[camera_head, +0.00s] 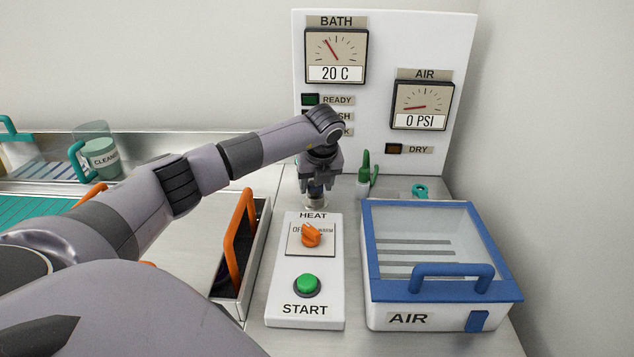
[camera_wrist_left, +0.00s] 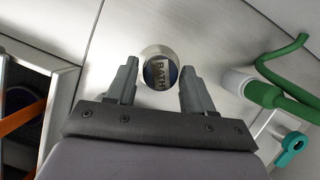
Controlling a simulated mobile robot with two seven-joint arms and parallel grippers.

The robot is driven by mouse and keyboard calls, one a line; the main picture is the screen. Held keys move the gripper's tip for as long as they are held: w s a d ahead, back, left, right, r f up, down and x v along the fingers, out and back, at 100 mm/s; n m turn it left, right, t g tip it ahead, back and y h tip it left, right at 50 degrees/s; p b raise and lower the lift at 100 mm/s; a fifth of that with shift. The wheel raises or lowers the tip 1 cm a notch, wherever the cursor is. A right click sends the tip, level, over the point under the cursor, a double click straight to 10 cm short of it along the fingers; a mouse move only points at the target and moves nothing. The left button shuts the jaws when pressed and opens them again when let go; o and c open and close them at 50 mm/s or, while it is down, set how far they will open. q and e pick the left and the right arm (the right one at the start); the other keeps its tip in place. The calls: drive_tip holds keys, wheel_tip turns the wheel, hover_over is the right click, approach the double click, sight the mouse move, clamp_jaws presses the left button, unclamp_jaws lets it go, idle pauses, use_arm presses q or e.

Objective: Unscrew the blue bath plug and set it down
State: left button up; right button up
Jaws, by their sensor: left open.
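My left gripper (camera_wrist_left: 158,74) is open, with one finger on each side of the plug. Gaps show between the fingers and the plug, so it does not look gripped. In the head view my left gripper (camera_head: 318,188) points down behind the HEAT panel and hides the plug. My right gripper is not in view.
The HEAT and START panel (camera_head: 304,270) stands in front of the gripper. The blue-framed AIR box (camera_head: 437,265) is on the right. An orange-handled basin (camera_head: 240,245) lies left.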

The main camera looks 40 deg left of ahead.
use_arm(q)
drive_tip(key=m+h, duration=0.1)
drive_tip(key=m, duration=0.2)
drive_tip(key=m+t+h, duration=0.1)
drive_tip(key=m, duration=0.2)
drive_tip(key=shift+s+a, duration=0.15)
drive_tip(key=shift+t, duration=0.3)
drive_tip(key=c, duration=0.6)
drive_tip(key=n, duration=0.2)
drive_tip(key=n+g+y, duration=0.1)
drive_tip(key=n, duration=0.1)
drive_tip(key=n+y, duration=0.1)
drive_tip(key=n, duration=0.1)
drive_tip(key=shift+w+d+n+g, duration=0.2)
drive_tip(key=shift+d+n+g, duration=0.05)
drive_tip(key=shift+n+g, duration=0.15)
drive_tip(key=n+g, duration=0.1)
drive_tip(key=n, duration=0.1)
drive_tip(key=n+g, duration=0.1)
drive_tip(key=n, duration=0.2)
drive_tip(key=shift+w+y, duration=0.1)
drive_tip(key=shift+y, duration=0.3)
drive_tip(key=o, duration=0.6)
